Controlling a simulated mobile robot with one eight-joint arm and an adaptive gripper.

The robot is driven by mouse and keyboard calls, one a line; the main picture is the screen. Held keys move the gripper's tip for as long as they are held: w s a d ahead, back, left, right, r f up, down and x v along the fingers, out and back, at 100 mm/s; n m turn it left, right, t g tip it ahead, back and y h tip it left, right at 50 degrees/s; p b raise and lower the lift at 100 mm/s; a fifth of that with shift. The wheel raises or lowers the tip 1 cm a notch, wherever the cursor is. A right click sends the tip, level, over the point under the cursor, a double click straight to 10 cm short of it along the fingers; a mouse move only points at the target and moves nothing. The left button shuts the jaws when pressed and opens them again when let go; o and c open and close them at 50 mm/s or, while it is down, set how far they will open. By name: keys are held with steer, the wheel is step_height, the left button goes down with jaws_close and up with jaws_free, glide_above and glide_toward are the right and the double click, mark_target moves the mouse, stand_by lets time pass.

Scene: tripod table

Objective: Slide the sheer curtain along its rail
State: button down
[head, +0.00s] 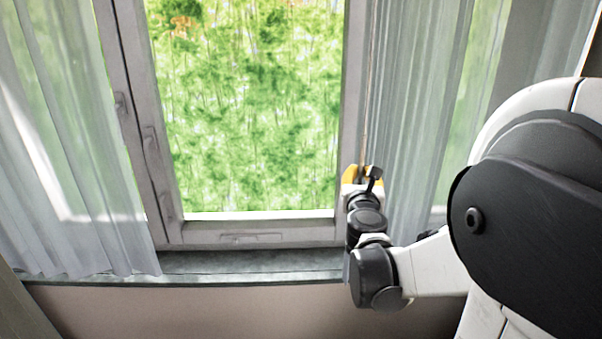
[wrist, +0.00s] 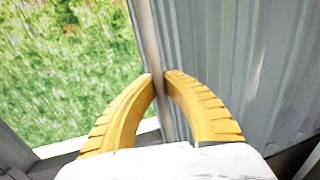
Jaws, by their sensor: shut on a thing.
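A sheer grey-white curtain (head: 415,90) hangs at the right of the window in the head view. A thin tan rod (head: 368,80) hangs upright along its left edge. My gripper (head: 363,170), with yellow fingers, is at the lower part of this rod. In the wrist view my gripper (wrist: 163,78) is shut on the rod (wrist: 149,40), which passes between the two fingertips. The curtain (wrist: 230,60) hangs in folds just right of the rod. A second sheer curtain (head: 60,150) hangs at the left. The rail is out of view.
The window frame (head: 130,90) and its handle (head: 150,145) stand between the two curtains. The glass middle is uncovered, with green foliage outside. A dark sill (head: 250,265) runs below, above a pale wall (head: 200,310). My arm covers the lower right.

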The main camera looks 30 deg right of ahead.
steer(key=shift+s+d, duration=0.35)
steer(key=shift+d, duration=0.3)
steer(key=shift+s+d, duration=0.4)
steer(key=shift+d, duration=0.25)
steer(key=shift+s+d, duration=0.35)
steer(key=shift+d, duration=0.3)
steer(key=c, duration=1.4)
jaws_free()
steer(key=shift+c, duration=0.2)
steer(key=shift+a, duration=0.1)
steer(key=v, duration=1.2)
